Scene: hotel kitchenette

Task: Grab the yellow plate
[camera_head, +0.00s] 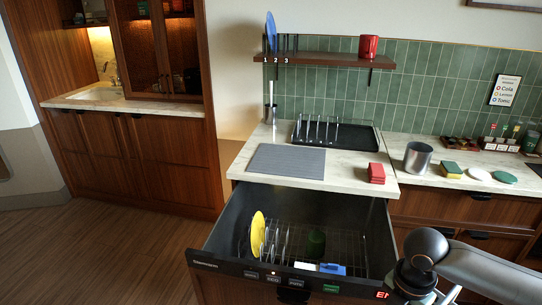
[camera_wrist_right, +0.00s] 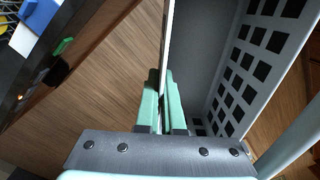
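The yellow plate (camera_head: 258,234) stands on edge in the rack at the left side of the open dishwasher drawer (camera_head: 227,250). No gripper is near it. My right arm is at the lower right in the head view, in front of the drawer's right end, and its fingers are hidden there. In the right wrist view, the green fingers of my right gripper (camera_wrist_right: 162,100) are close together over the floor. My left gripper is out of view.
A blue plate (camera_head: 270,31) stands on the shelf. Floor left of the drawer is clear.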

